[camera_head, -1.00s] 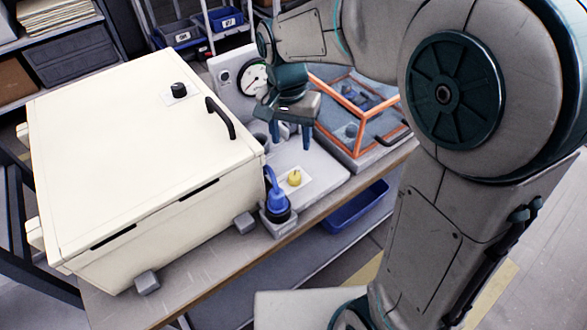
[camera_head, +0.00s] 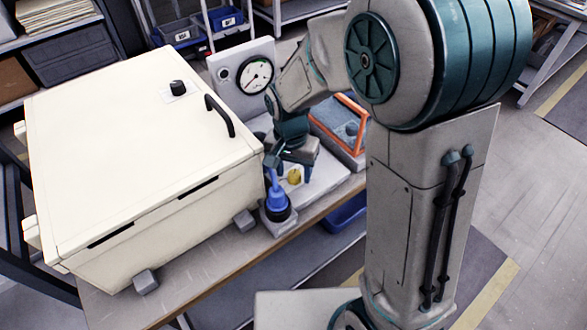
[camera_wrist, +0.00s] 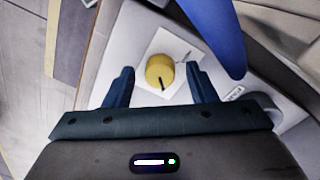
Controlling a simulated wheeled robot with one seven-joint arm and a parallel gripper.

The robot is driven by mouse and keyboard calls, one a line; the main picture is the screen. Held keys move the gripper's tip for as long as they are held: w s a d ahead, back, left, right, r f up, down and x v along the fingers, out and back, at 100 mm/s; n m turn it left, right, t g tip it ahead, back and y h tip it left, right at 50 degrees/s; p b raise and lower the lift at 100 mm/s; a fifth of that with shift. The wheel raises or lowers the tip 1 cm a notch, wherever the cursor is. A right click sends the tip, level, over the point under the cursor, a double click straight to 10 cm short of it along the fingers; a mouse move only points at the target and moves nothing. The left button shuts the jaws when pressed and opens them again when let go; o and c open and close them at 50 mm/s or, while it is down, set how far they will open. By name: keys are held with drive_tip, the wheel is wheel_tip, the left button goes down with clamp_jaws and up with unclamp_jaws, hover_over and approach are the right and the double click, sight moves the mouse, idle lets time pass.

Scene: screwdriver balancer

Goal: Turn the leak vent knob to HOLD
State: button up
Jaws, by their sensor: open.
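The yellow knob (camera_head: 294,176) sits on a white label plate on the grey panel beside the cream cabinet. In the wrist view the knob (camera_wrist: 160,71) is round, with a dark pointer line toward the bottom of the picture. My gripper (camera_wrist: 162,82) is open, with a finger on each side of the knob and space between them. In the head view my gripper (camera_head: 290,172) is close to the knob and partly covers its plate. Whether the fingers touch it cannot be told. The label text is too small to read.
A blue handle (camera_head: 277,190) stands close to the left of the knob, and looms large in the wrist view (camera_wrist: 215,35). The cream cabinet (camera_head: 140,150) fills the left. A gauge (camera_head: 257,75) stands behind. An orange-framed box (camera_head: 345,125) is to the right.

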drive_tip(key=c, duration=1)
drive_tip(key=shift+o, duration=0.2)
drive_tip(key=shift+n, duration=0.3)
drive_tip(key=n, duration=0.9)
drive_tip(key=shift+r, duration=0.1)
drive_tip(key=n, duration=0.4)
drive_tip(key=shift+d+t+p, duration=0.1)
drive_tip(key=shift+t+p, duration=0.2)
drive_tip(key=shift+p, duration=0.1)
drive_tip(key=shift+n+p, duration=0.6)
drive_tip(key=shift+n, duration=1.5)
